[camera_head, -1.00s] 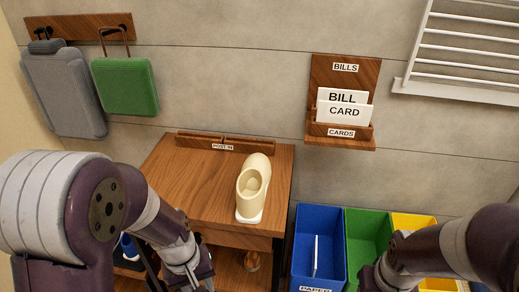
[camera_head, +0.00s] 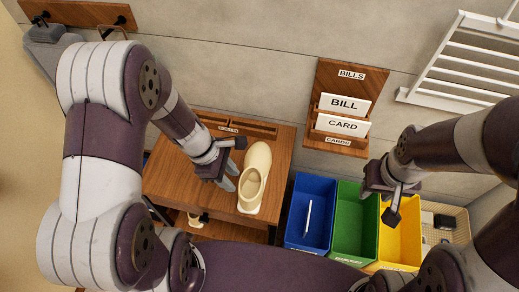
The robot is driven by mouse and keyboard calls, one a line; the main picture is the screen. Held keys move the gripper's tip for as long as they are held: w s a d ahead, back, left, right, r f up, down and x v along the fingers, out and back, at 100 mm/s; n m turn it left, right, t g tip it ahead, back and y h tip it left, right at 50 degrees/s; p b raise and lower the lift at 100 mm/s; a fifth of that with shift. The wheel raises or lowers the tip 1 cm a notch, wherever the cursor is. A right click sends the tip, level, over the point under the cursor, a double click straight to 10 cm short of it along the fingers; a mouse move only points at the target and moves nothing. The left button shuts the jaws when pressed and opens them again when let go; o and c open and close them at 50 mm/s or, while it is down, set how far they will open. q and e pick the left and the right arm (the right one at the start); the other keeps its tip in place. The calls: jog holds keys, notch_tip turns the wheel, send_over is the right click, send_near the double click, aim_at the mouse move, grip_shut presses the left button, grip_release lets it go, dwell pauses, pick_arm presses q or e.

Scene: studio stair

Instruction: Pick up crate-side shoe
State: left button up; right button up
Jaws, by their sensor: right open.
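A cream clog-like shoe (camera_head: 256,172) stands on the wooden cabinet top (camera_head: 180,185), near its right edge on the side of the coloured crates. My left gripper (camera_head: 237,165) is open, just left of the shoe, with its fingers apart. I cannot tell whether a finger touches the shoe. My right gripper (camera_head: 404,202) is open and empty above the green and yellow crates.
Blue (camera_head: 309,205), green (camera_head: 354,215) and yellow (camera_head: 399,240) crates stand right of the cabinet. A wicker basket (camera_head: 450,213) is beyond them. A bills rack (camera_head: 340,100) hangs on the wall. A low wooden tray (camera_head: 250,126) lines the cabinet's back.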

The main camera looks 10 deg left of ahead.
pick_arm(q)
send_over(247, 204)
jog(key=a, duration=0.3)
notch_tip(247, 204, down, 4)
jog(key=f, duration=0.1)
jog(key=x, duration=0.6)
jog(key=shift+w+d, duration=0.2)
jog(key=shift+w, duration=0.2)
jog(key=shift+s, duration=0.3)
jog(key=shift+w+f, duration=0.1)
grip_shut()
pick_arm(e)
jog(key=shift+s+r, duration=0.2)
jog(key=shift+s, duration=0.9)
